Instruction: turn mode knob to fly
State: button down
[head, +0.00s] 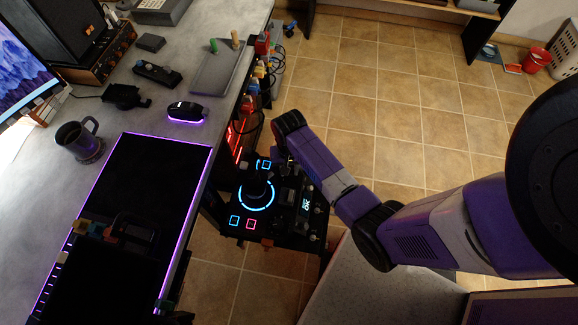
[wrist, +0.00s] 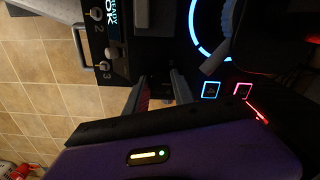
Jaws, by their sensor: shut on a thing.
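The black control panel (head: 283,231) stands beside the desk, with a glowing blue ring, lit square buttons and a small screen (head: 306,204) reading OK. In the wrist view the screen (wrist: 113,20) reads READY OK, next to switches numbered 2 and 3. My gripper (wrist: 160,88) is at the panel's edge, between the numbered switches and the lit squares. Its two grey fingers are shut on a small dark part, which looks like the mode knob. That part is mostly hidden, and its pointer and labels cannot be read. In the head view my arm hides the fingertips.
A dark stick (head: 258,188) rises from the ring. The desk (head: 215,25) at left carries a mug (head: 76,140), a mouse (head: 188,111) and a purple-lit black pad (head: 150,165). A pale surface (head: 375,295) is below my arm. Tiled floor (head: 400,95) is open beyond.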

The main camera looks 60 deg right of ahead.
jog(key=shift+n+p, duration=0.9)
jog(key=shift+n, duration=0.9)
jog(key=shift+d, duration=0.1)
jog(key=c, duration=1.1)
grip_release()
jog(key=shift+o, duration=0.2)
jog(key=shift+r+p, duration=0.4)
jog(key=shift+r, duration=3.55)
